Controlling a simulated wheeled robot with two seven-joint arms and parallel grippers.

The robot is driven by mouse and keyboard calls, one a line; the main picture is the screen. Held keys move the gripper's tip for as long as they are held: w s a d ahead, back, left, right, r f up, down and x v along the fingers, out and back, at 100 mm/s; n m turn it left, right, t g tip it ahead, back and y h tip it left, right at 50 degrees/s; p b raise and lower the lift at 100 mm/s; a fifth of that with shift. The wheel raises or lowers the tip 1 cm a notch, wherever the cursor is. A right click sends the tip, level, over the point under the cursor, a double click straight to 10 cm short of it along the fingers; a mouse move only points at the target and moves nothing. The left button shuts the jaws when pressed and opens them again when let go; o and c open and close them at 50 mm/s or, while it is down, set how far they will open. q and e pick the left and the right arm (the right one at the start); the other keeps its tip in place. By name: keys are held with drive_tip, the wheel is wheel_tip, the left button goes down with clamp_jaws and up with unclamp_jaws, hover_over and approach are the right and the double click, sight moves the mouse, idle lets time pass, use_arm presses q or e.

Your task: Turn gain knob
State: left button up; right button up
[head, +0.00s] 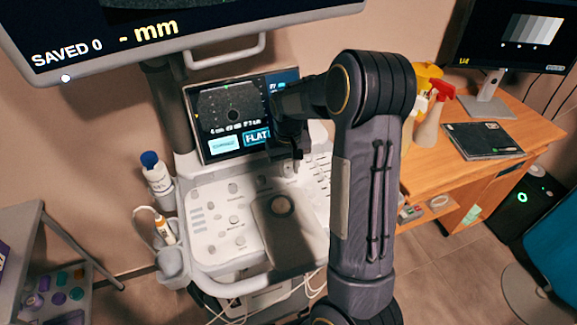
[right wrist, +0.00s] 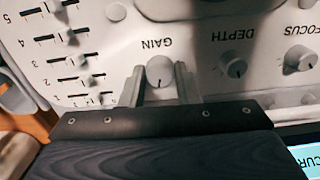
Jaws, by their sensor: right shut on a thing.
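The gain knob (right wrist: 159,71) is a small pale round knob on the white console panel, under the label GAIN, which reads upside down in the right wrist view. My right gripper (right wrist: 160,82) has one finger on each side of the knob and is shut on it. In the head view my right gripper (head: 291,153) is over the upper right of the ultrasound console (head: 205,252), where my own arm hides much of it and the knob cannot be made out. My left gripper is in neither view.
The depth knob (right wrist: 233,65) and focus knob (right wrist: 299,58) sit beside the gain knob. Several sliders (right wrist: 68,80) lie on the other side. A tilted touch screen (head: 232,112) stands right behind the controls. A trackball (head: 281,206) is in front.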

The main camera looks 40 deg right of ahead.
sight(289, 170)
idle(0.3)
drive_tip(key=o, duration=1)
drive_tip(key=shift+c, duration=0.2)
drive_tip(key=shift+r, duration=0.15)
wheel_tip(289, 170, up, 7)
drive_tip(key=shift+r, duration=0.3)
